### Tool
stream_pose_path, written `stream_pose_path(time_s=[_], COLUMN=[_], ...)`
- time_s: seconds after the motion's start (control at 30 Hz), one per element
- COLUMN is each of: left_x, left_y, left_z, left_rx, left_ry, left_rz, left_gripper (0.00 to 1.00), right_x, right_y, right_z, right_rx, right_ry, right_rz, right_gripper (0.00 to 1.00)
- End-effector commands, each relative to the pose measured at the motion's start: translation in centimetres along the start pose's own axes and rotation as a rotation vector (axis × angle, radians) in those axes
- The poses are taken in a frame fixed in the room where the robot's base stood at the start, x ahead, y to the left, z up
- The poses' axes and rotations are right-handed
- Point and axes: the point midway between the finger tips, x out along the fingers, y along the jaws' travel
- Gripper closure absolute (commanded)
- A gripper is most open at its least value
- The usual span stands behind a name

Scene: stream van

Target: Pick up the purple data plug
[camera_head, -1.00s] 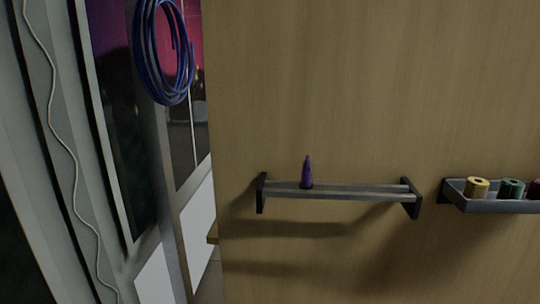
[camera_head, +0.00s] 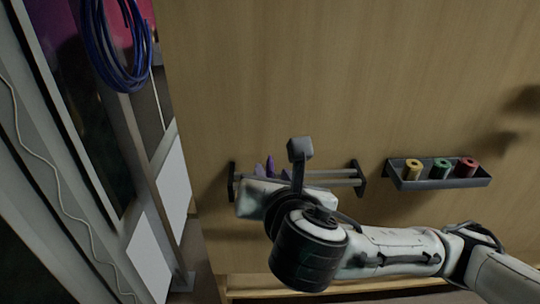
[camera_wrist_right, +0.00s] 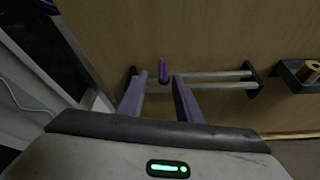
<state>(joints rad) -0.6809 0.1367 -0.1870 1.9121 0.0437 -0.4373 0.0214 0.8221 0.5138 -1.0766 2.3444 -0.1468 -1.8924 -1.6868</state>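The purple data plug (camera_head: 270,166) stands upright, tip up, on the left part of a narrow two-rail rack (camera_head: 329,182) on the wooden wall. My right gripper (camera_head: 272,173) is in front of the rack, its hand hiding the rack's left part and the plug's lower part. In the right wrist view, the plug (camera_wrist_right: 162,72) shows in the gap between the two fingertips of my right gripper (camera_wrist_right: 160,79). The fingers are apart and nothing is held; whether the plug is beyond or level with the tips I cannot tell. My left gripper is out of view.
A grey tray (camera_head: 440,184) with yellow, green and red rolls is on the wall to the right. A coil of blue cable (camera_head: 117,45) hangs at the upper left. The wall above the rack is clear.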

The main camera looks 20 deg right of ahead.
Motion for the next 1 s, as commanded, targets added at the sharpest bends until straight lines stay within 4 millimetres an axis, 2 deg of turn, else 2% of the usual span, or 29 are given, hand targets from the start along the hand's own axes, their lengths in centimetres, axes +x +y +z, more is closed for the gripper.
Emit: stream_pose_path(time_s=[0.03,0.13,0.33,0.57,0.8,1.0], left_x=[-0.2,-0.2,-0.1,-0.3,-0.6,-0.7], left_y=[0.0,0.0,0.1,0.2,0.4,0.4], left_z=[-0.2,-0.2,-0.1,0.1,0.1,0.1], left_rx=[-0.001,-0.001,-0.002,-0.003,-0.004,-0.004], left_ry=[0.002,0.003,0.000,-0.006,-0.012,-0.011], left_rz=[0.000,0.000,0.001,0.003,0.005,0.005], left_gripper=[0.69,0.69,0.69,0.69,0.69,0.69], right_x=[-0.2,0.7,3.7,5.5,9.0,10.0], right_y=[-0.1,-0.4,-0.4,-0.4,-0.5,-0.4], right_z=[0.9,1.3,1.3,1.2,1.0,1.0], right_rx=[-0.027,-0.051,-0.051,-0.050,-0.048,-0.047], right_ry=[-0.016,-0.028,-0.027,-0.026,-0.026,-0.026], right_rz=[-0.009,-0.023,-0.023,-0.021,-0.021,-0.018], right_gripper=[0.68,0.68,0.68,0.68,0.68,0.68])
